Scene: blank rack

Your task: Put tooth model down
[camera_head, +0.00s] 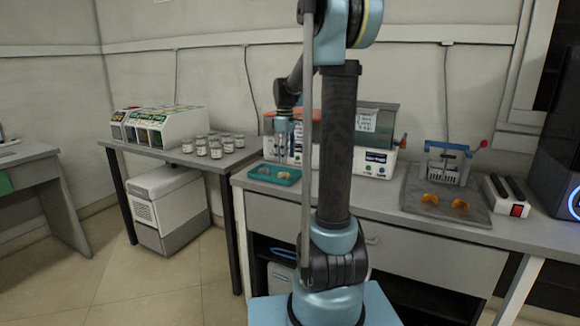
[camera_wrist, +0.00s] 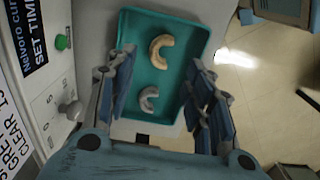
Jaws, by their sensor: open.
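A teal tray (camera_head: 259,177) lies near the left front corner of the main bench. It holds two arch-shaped tooth models, a beige one (camera_wrist: 160,51) and a smaller grey-white one (camera_wrist: 149,98), lying apart. My gripper (camera_wrist: 162,62) is open above the tray, with its fingers on either side of the models and nothing held between them. In the head view my gripper (camera_head: 282,152) points down over the tray. Two orange arch-shaped pieces, one (camera_head: 430,198) left of the other (camera_head: 459,204), lie on a grey mat (camera_head: 425,212) to the right.
White machines with knobs (camera_head: 375,162) stand close behind the tray. Several small jars (camera_head: 216,151) and boxes (camera_head: 172,126) are on the left table. The tray's floor is bare around the models.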

